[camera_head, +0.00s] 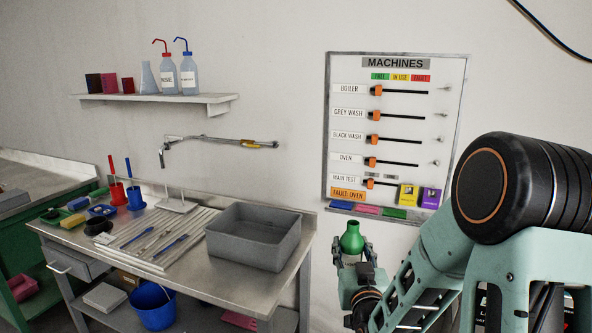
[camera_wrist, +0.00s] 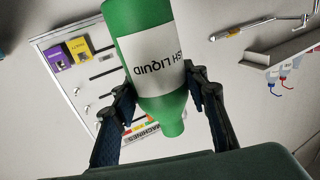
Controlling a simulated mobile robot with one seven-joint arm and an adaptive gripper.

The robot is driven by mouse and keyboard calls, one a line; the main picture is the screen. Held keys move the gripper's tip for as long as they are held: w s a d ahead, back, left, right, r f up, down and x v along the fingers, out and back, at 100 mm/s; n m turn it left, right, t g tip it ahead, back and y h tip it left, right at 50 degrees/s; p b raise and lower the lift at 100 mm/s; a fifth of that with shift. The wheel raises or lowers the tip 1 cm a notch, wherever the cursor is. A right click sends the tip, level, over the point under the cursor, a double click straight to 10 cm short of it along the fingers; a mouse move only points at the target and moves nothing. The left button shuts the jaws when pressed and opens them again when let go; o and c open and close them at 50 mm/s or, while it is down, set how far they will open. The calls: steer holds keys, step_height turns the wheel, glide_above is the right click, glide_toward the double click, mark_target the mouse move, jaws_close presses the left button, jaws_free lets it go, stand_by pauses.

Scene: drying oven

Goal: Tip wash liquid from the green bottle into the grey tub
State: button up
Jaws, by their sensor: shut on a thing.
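The green bottle (camera_wrist: 170,110) has a white label reading part of "LIQUID", and my gripper (camera_wrist: 160,95) is shut on it, with one finger on each side. In the head view the bottle's green neck (camera_head: 351,238) shows above my gripper (camera_head: 352,262), pointing up and looking about upright. The grey tub (camera_head: 260,237) stands on the steel table to the left of my gripper, with a clear gap between them. The tub's visible inside looks empty. The lower part of the bottle is hidden in the head view.
A ribbed drainer (camera_head: 165,240) with utensils lies left of the tub. Red and blue pots (camera_head: 118,193) with brushes stand behind it. A tap (camera_head: 200,145) juts from the wall above. A MACHINES board (camera_head: 395,135) hangs behind my gripper. A blue bucket (camera_head: 153,307) stands below the table.

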step_height(320, 180, up, 10)
steer(key=p, duration=0.8)
steer(key=shift+r+p, duration=0.2)
steer(key=shift+p, duration=0.2)
steer(key=shift+a, duration=0.1)
steer(key=shift+w, duration=0.1)
